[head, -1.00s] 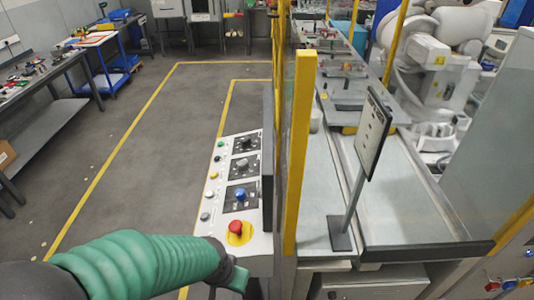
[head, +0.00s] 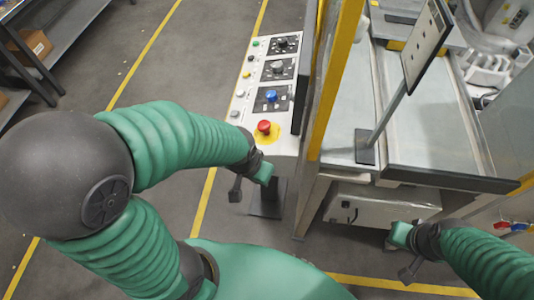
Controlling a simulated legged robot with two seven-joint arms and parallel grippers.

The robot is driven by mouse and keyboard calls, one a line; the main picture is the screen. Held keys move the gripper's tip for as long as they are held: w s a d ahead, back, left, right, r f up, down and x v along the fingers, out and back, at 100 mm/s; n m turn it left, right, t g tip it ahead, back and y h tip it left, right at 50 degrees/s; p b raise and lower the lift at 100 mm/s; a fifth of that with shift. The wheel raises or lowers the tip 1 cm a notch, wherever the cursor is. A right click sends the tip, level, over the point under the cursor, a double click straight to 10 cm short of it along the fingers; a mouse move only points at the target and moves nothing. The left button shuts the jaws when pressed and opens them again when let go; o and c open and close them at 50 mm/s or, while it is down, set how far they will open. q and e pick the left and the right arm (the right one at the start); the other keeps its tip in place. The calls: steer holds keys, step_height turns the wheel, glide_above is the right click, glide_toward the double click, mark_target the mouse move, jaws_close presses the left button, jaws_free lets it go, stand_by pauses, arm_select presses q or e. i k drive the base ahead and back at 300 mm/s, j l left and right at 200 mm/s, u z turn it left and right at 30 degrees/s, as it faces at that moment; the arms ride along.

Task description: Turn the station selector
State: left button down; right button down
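A slanted light-grey control panel (head: 247,112) stands left of the yellow post. It has three dark plates with rotary knobs: a black knob (head: 283,43) at the far end, a grey knob (head: 277,67) in the middle and a blue knob (head: 271,96) nearest. The labels are too small to tell which is the station selector. My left gripper (head: 250,181) is just below the panel's near end, its fingers apart and empty, touching no knob. My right gripper (head: 405,253) is low at the right, beside the cabinet, fingers apart and empty.
A red mushroom button (head: 264,127) on a yellow disc is at the panel's near end. Small round buttons line its left edge. The yellow post (head: 337,75) and a sign on a stand (head: 425,45) are to the right. Open floor lies left.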

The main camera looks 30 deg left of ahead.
mark_target(283, 42)
steer(key=j+u, duration=0.1)
steer(key=u, duration=0.3)
steer(key=j+u, duration=0.15)
steer(key=u, duration=0.3)
steer(key=j+u, duration=0.1)
steer(key=u, duration=0.3)
steer(key=i+j+u, duration=0.1)
steer(key=u, duration=0.75)
steer(key=i+j+u, duration=0.1)
steer(key=u, duration=0.35)
steer(key=i+z, duration=0.3)
steer(key=i, duration=0.25)
steer(key=i+j+z, duration=0.3)
steer(key=i, duration=0.2)
steer(key=i+l, duration=0.05)
steer(key=l, duration=0.05)
